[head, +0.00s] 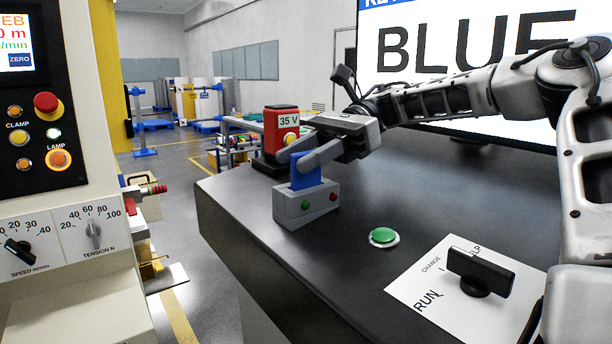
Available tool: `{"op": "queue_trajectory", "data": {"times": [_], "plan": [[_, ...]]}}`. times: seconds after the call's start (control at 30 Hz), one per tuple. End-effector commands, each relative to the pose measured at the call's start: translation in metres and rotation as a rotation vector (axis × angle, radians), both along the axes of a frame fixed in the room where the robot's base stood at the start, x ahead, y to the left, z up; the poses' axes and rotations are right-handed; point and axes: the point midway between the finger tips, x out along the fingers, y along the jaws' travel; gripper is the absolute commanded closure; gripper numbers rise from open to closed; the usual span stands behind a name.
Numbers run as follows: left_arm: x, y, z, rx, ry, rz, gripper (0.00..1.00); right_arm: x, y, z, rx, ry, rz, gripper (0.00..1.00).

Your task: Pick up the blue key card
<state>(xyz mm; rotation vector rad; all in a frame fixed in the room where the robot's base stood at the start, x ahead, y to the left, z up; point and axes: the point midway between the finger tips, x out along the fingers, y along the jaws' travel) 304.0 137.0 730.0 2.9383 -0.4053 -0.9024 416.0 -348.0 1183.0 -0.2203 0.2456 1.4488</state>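The blue key card (306,177) stands upright in the slot of a grey card reader (306,204), with its upper part above the reader. My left gripper is not in view.
A red device (281,132) marked 35 V stands just behind the reader. A green button (383,237) and a black rotary switch (480,272) on a white plate lie nearer. A large screen (480,60) stands behind. A control panel (75,230) is at left.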

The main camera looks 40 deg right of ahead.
Motion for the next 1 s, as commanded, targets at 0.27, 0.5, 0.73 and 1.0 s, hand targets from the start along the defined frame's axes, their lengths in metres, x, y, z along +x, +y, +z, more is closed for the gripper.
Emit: {"op": "queue_trajectory", "data": {"times": [0.27,0.5,0.73,1.0], "plan": [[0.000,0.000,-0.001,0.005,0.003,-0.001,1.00,0.002,0.014,-0.005,0.001,-0.001,-0.002,0.62],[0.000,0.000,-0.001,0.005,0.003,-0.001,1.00,0.002,0.014,-0.005,0.001,0.000,-0.001,0.98],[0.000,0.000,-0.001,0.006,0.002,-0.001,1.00,0.002,0.014,-0.005,0.001,0.000,-0.001,1.00],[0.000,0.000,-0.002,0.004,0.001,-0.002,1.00,0.002,0.013,0.014,0.002,-0.008,-0.001,1.00]]}}
